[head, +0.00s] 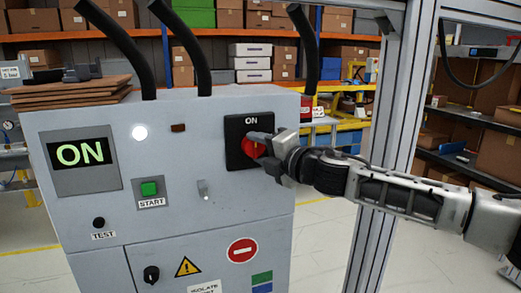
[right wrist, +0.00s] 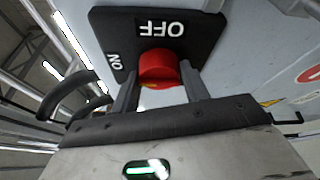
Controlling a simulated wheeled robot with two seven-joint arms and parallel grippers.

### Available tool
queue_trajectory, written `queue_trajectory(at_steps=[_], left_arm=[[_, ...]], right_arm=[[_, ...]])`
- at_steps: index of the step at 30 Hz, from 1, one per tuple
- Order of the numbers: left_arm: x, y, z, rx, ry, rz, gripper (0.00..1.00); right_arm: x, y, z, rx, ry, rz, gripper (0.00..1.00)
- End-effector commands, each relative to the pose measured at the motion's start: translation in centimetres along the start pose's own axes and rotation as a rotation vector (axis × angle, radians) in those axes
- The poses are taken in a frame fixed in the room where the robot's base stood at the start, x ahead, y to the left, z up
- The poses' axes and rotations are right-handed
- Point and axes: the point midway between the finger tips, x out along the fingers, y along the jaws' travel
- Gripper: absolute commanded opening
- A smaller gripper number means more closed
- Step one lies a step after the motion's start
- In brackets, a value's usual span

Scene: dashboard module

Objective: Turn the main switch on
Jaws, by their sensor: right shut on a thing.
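The main switch is a red rotary knob (head: 252,147) on a black plate (head: 233,133) on the front of a grey cabinet, with the word ON above it. My right gripper (head: 262,146) reaches it from the right and hides part of the knob. In the right wrist view the red knob (right wrist: 158,68) sits between the two fingers of my right gripper (right wrist: 157,84), which is shut on it. There the plate (right wrist: 205,25) shows the words OFF and ON. The display (head: 82,154) on the cabinet reads ON in green. My left gripper is not in view.
The cabinet (head: 190,225) also carries a lit white lamp (head: 140,133), a green START button (head: 149,189), a TEST button (head: 99,222) and a small black knob (head: 151,274). A metal post (head: 395,110) stands right of the cabinet, behind my right arm. Black cables rise from the cabinet top.

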Motion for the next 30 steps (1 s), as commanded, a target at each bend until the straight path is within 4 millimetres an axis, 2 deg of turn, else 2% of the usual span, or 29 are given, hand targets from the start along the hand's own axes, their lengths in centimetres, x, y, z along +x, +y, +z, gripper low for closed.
queue_trajectory(at_steps=[10,11,12,13,23,26,30], left_arm=[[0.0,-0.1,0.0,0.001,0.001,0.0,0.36],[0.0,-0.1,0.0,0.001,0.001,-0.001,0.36],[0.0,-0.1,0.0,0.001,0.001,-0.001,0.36],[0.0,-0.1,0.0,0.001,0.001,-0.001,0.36],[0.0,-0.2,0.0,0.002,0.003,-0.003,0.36],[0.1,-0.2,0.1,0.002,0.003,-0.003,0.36],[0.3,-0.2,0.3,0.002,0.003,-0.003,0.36]], right_arm=[[0.0,-0.1,0.0,-0.012,0.0,-0.002,0.22],[0.0,-0.1,0.0,-0.012,0.0,-0.002,0.51],[0.0,-0.1,0.0,-0.011,0.0,-0.001,0.62],[0.0,-0.1,0.0,-0.011,0.0,-0.001,0.67],[-0.2,0.0,0.0,-0.007,0.0,0.0,0.67],[-1.1,-0.1,0.1,-0.007,-0.001,-0.001,0.67],[-3.6,-0.2,0.1,-0.007,-0.001,0.0,0.67]])
